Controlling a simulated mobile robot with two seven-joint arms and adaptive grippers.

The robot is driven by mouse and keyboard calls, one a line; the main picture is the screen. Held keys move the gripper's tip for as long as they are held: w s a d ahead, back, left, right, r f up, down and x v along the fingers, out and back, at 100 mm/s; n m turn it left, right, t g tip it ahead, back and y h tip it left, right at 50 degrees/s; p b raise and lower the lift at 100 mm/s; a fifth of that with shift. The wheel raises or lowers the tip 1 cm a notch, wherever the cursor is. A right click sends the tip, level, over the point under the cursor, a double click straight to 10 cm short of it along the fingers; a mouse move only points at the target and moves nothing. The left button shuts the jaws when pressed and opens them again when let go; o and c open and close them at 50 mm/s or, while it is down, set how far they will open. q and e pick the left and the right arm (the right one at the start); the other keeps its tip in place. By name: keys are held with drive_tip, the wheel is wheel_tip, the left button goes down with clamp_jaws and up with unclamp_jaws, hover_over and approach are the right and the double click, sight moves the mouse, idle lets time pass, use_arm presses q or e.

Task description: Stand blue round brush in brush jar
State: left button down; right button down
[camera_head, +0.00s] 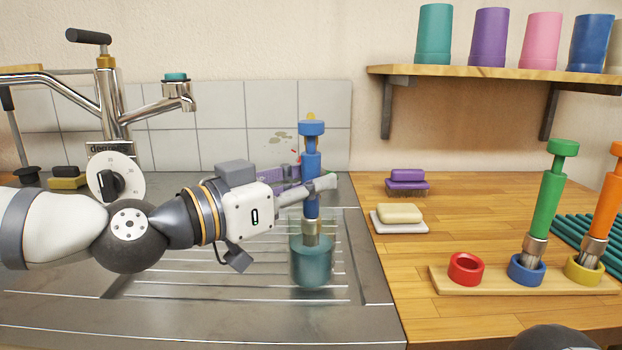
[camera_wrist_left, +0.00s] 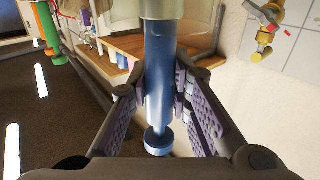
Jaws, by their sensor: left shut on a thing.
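The blue round brush (camera_head: 311,168) is upright over the steel drainboard, cap up and metal ferrule down. My left gripper (camera_head: 318,186) reaches in from the left and is shut on its blue handle. In the left wrist view the gripper's ridged fingers (camera_wrist_left: 163,92) lie on both sides of the blue handle (camera_wrist_left: 158,65). The translucent teal brush jar (camera_head: 311,268) stands on the drainboard directly below. My right gripper is not in view.
A wooden rack (camera_head: 490,285) on the counter has red, blue and yellow rings. A green brush (camera_head: 547,195) and an orange brush (camera_head: 606,205) stand in two of them. Soap (camera_head: 399,213) and a purple scrub brush (camera_head: 407,182) lie nearby. A tap (camera_head: 120,90) rises at left.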

sight(311, 247)
use_arm(q)
drive_tip(key=shift+f+b, duration=0.5)
drive_tip(key=shift+f, duration=0.8)
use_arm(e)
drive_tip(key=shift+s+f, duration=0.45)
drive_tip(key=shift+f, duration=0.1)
use_arm(q)
drive_tip(key=c, duration=1.4)
unclamp_jaws()
